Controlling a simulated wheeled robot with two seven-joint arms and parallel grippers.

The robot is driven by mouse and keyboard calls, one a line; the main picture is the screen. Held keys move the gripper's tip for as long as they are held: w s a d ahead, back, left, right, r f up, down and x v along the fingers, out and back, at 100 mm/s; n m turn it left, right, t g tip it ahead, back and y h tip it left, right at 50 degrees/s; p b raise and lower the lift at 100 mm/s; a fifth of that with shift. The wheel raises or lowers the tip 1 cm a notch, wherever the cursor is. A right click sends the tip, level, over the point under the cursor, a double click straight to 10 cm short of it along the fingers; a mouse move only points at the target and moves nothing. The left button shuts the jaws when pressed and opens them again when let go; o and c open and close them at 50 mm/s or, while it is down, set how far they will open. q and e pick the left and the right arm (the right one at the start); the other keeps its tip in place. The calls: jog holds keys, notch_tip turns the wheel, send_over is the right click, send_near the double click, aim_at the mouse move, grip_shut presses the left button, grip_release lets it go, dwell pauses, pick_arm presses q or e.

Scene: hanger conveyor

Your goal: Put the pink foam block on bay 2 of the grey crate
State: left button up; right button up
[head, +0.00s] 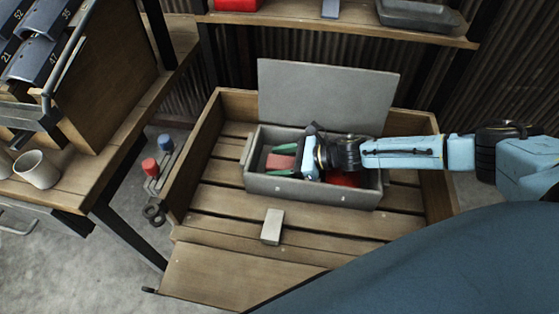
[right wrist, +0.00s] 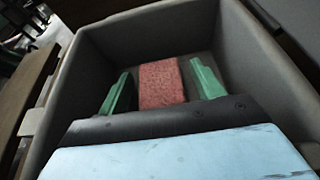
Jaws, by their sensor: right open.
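The grey crate (head: 312,191) stands on a slatted wooden surface with its lid (head: 325,95) raised at the back. The pink foam block (head: 281,162) lies inside the crate, toward its left end; it also shows in the right wrist view (right wrist: 162,84) on the crate floor. My right gripper (head: 279,161) reaches into the crate from the right. Its green fingers are open, one on each side of the block, with gaps visible in the wrist view. Bay markings are not legible. My left gripper is not in view.
A red thing (head: 344,180) lies in the crate's right part, partly hidden by my right arm. A small pale block (head: 272,227) lies on the slats in front of the crate. A cup (head: 37,169) stands on the left table. Crate walls surround my gripper closely.

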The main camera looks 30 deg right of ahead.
jog(key=shift+r, duration=0.15)
jog(key=p+v, duration=0.2)
jog(key=v, duration=0.8)
jog(key=shift+s+d+r, duration=0.1)
jog(key=shift+s+d, duration=0.1)
jog(key=shift+d, duration=0.05)
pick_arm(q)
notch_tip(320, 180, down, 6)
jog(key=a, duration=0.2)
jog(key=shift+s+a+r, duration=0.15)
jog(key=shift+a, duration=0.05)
pick_arm(e)
jog(key=shift+s+d+r, duration=0.35)
jog(key=shift+d, duration=0.15)
